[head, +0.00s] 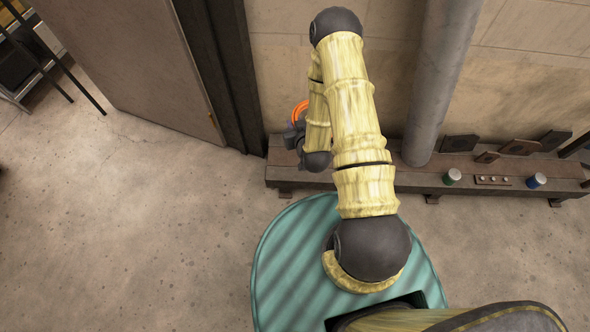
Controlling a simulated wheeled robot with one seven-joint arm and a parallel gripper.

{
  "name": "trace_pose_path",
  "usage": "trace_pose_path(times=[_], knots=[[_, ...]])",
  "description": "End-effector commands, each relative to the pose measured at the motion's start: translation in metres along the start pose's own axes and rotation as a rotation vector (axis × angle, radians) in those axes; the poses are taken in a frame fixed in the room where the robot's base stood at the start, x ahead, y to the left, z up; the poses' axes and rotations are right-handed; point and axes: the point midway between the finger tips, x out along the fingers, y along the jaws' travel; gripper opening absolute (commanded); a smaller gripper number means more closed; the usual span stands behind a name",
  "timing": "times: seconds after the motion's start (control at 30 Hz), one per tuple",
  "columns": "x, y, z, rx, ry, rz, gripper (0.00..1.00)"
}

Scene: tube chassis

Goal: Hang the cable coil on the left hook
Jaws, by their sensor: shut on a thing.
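An orange ring-shaped piece, which looks like the cable coil (300,110), shows in the head view just left of my forearm. Only a part of its curve is visible; the rest is hidden behind my arm. My gripper (293,134) is a dark shape right below the coil, mostly covered by my arm links. It is shut on the coil, over the left end of the bench and near the wall. The fingertips cannot be made out clearly. No hook shows in this view, so the left hook cannot be placed.
A low dark bench (400,181) runs along the wall. A door (140,65) is at left. Open floor (130,240) lies left.

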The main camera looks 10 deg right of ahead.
Motion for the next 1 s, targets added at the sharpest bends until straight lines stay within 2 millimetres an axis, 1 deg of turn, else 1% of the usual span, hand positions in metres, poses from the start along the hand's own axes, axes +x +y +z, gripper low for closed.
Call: trace_pose_path(times=[0.03, 0.1, 1.0], knots=[[0.014, -0.001, 0.017, -0.005, 0.005, -0.005, 0.0], [0.025, -0.002, 0.027, -0.009, 0.004, -0.013, 0.0], [0.159, -0.011, 0.154, -0.071, 0.004, -0.127, 0.0]])
